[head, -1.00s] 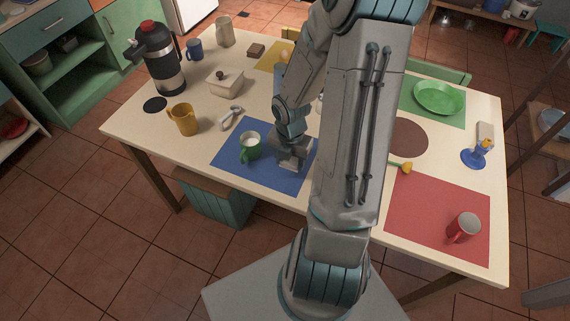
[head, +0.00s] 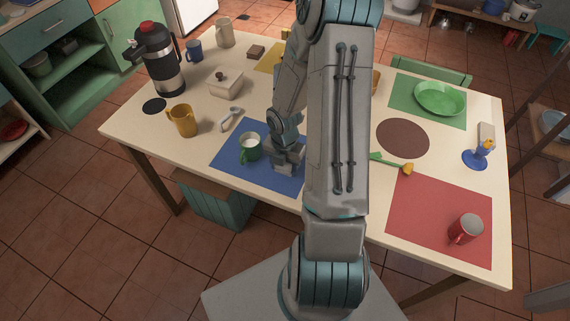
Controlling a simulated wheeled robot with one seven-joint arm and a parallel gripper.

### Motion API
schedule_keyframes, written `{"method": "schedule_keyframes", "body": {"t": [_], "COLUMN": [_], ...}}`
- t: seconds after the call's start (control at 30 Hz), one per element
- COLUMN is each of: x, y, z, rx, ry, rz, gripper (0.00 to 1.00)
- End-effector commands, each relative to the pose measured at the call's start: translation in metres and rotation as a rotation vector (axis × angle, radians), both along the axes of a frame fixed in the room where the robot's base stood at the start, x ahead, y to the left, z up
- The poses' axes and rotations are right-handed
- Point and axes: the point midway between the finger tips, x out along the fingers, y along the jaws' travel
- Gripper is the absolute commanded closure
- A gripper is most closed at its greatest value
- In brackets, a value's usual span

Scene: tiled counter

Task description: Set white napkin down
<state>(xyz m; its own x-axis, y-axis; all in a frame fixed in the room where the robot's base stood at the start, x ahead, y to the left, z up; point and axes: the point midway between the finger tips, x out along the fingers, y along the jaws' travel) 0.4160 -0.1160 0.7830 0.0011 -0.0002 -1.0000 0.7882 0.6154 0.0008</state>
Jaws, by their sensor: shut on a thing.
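The mug stands upright and has white contents. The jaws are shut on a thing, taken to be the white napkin. I cannot make out the napkin itself, as the fingers and my arm hide it. I cannot tell whether what is held touches the mat.
A yellow mug (head: 184,121), tongs-like utensil (head: 231,118) and lidded dish (head: 226,84) stand to the left. Right of my arm are a flower (head: 406,168), brown round mat (head: 402,138), red mat (head: 430,215) with a red mug (head: 465,229), and green plate (head: 439,98).

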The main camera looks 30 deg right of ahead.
Motion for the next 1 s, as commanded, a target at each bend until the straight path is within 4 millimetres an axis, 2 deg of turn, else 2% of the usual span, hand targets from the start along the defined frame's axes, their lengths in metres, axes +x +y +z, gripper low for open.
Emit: {"method": "schedule_keyframes", "body": {"t": [0.03, 0.1, 0.47, 0.57, 0.8, 1.0], "x": [0.0, 0.0, 0.0, 0.0, 0.0, 0.0], "y": [0.0, 0.0, 0.0, -0.001, -0.001, -0.001], "z": [-0.001, -0.001, 0.006, 0.019, 0.073, 0.108], "rx": [0.0, 0.0, 0.0, 0.0, -0.002, -0.003], "ry": [0.0, 0.0, -0.001, -0.003, -0.004, -0.003], "rz": [0.0, 0.0, -0.002, -0.005, -0.004, -0.003], "gripper": [0.4, 0.26, 0.26, 0.26, 0.26, 0.26]}}
